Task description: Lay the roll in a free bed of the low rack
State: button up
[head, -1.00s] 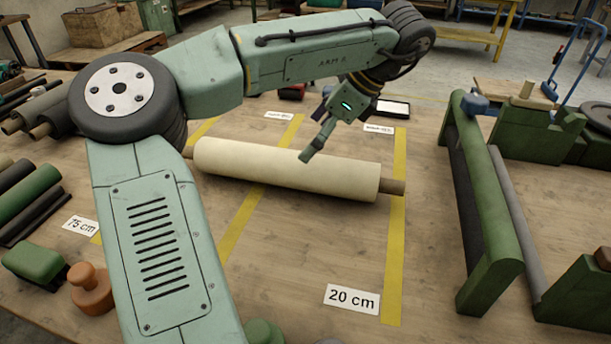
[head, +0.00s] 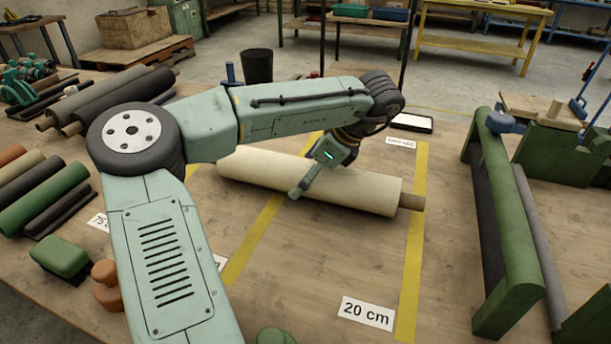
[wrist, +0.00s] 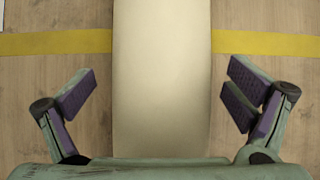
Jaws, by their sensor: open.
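The cream roll (head: 360,189), with a brown core end (head: 411,201) showing at its right, lies on the wooden table across yellow tape lines. My gripper (head: 298,190) is at the roll's middle, one finger showing in front of it; the far finger is hidden. In the wrist view the roll (wrist: 161,80) runs between the two spread fingers of my gripper (wrist: 158,90), with a gap on each side. The gripper is open and empty. A low green rack (head: 512,215) stands at the right, with a dark length and a grey length (head: 540,250) along it; its beds are not clearly seen.
Dark rolls (head: 125,95) and several coloured rolls (head: 45,195) lie at the left. A green block (head: 60,256) and an orange knob-shaped piece (head: 107,285) stand near my arm. A "20 cm" label (head: 367,313) lies in front. Table between roll and rack is clear.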

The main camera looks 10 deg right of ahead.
jog(key=shift+c, duration=0.5)
jog(key=c, duration=1.9)
jog(key=shift+r, duration=0.1)
jog(key=shift+c, duration=0.2)
jog(key=shift+w+r, duration=0.1)
jog(key=shift+r, duration=0.05)
